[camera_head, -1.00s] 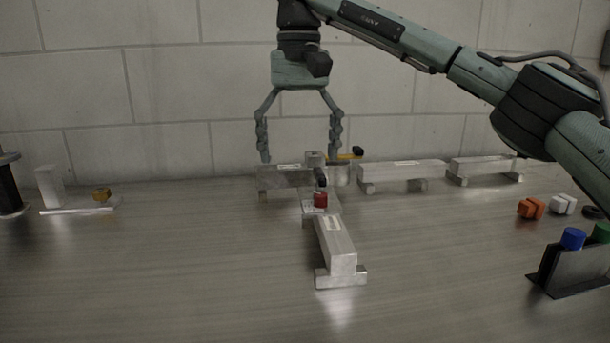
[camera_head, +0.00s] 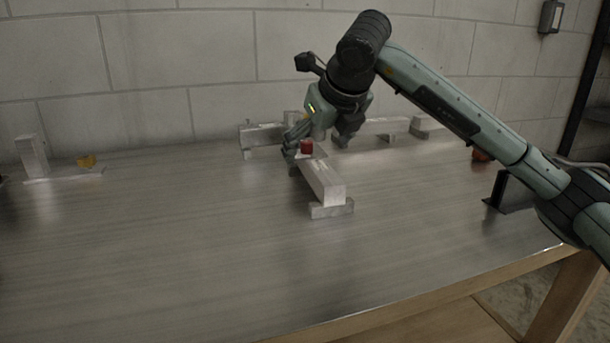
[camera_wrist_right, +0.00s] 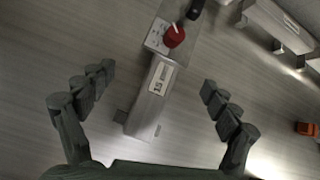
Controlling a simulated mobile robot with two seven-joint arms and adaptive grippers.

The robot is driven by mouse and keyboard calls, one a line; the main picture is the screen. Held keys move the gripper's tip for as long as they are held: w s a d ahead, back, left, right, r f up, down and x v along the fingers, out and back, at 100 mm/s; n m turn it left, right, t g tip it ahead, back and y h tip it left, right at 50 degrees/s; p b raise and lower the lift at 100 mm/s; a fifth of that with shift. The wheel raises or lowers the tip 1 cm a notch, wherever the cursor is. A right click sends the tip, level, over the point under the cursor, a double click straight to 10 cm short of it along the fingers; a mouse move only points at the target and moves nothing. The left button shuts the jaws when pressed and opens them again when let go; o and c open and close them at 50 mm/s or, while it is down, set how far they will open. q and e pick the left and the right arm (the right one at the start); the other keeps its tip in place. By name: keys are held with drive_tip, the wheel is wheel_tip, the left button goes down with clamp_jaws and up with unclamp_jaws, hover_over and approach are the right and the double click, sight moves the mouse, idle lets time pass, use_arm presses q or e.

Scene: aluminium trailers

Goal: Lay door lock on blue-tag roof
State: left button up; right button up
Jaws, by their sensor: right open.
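No part shows clearly as the door lock, and no blue tag shows on any roof now. A long aluminium trailer block (camera_head: 325,185) lies on the table with a foot at its near end; in the right wrist view the block (camera_wrist_right: 147,108) bears a pale printed label. A red knob (camera_head: 306,146) stands at its far end; in the right wrist view the knob (camera_wrist_right: 173,37) sits on a pale marked plate. My right gripper (camera_head: 318,136) is over the far end, pointing down. In the right wrist view its open fingers (camera_wrist_right: 158,85) are apart on both sides of the block, with nothing held.
More aluminium blocks (camera_head: 384,126) stand in a row along the back wall, partly hidden by my right arm. A pale upright block with a plate (camera_head: 36,160) and a small yellow piece (camera_head: 87,161) are at left. A dark stand (camera_head: 512,192) is at right.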

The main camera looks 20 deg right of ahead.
sight(311, 157)
drive_tip(key=shift+d+r+m+t, duration=0.2)
drive_tip(key=shift+m+t, duration=0.1)
drive_tip(key=shift+m, duration=0.6)
drive_tip(key=shift+s+r+m, duration=0.1)
drive_tip(key=shift+r+m, duration=0.05)
drive_tip(key=shift+m, duration=0.25)
drive_tip(key=shift+d, duration=0.1)
drive_tip(key=p+x, duration=0.1)
drive_tip(key=x, duration=0.5)
drive_tip(key=shift+w, duration=0.35)
drive_tip(key=shift+w+f, duration=0.3)
drive_tip(key=shift+f, duration=0.2)
drive_tip(key=c, duration=1.6)
use_arm(q)
drive_tip(key=shift+x, duration=1.15)
use_arm(e)
drive_tip(key=shift+r, duration=0.1)
drive_tip(key=c, duration=0.3)
use_arm(q)
drive_tip(key=shift+w+d, duration=0.1)
drive_tip(key=shift+w, duration=0.05)
use_arm(e)
drive_tip(key=shift+r, duration=0.1)
